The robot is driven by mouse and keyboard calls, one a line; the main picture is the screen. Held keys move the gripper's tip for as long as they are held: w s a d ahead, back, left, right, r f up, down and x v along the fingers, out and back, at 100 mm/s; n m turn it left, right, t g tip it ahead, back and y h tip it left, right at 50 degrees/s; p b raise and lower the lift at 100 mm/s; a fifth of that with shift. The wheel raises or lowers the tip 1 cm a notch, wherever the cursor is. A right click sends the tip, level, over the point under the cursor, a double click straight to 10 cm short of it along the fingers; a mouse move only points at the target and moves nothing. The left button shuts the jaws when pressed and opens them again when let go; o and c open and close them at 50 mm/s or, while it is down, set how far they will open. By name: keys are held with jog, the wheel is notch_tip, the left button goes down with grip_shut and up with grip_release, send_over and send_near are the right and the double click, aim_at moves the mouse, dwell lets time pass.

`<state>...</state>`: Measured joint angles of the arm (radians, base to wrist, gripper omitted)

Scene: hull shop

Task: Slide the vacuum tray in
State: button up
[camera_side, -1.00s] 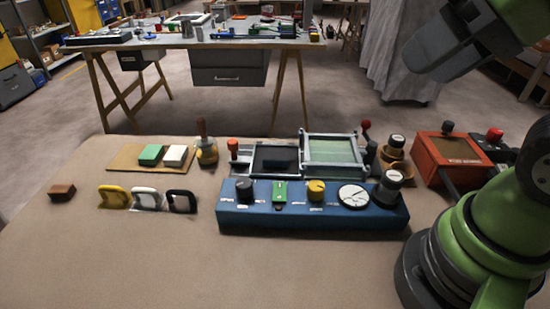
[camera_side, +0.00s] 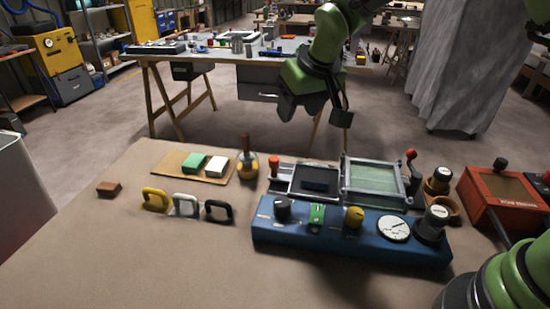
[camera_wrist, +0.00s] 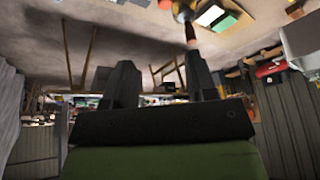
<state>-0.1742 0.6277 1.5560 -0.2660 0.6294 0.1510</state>
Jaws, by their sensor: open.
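A dark tray in a light metal frame (camera_side: 300,194) with a dark block (camera_side: 317,184) in it sits behind the blue control box (camera_side: 335,248); it may be the vacuum tray. An orange-topped handle (camera_side: 274,168) stands at its left. To its right is a raised metal frame (camera_side: 374,187) with a pale green sheet. My gripper (camera_side: 314,112) hangs in the air beyond and above these, its fingers spread and empty. In the wrist view, my gripper (camera_wrist: 163,78) shows two fingers wide apart with nothing between them.
A red-orange box (camera_side: 500,200) with knobs stands at the right. Black-topped knobs (camera_side: 437,180) stand near the frame. Yellow, white and black handles (camera_side: 185,205), a green block (camera_side: 193,163) and a brown block (camera_side: 109,188) lie left. The front left tabletop is clear.

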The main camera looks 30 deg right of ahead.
send_near(276, 159)
jog(key=shift+n, duration=0.3)
jog(key=x, duration=1)
jog(key=shift+a+r, duration=0.1)
grip_shut()
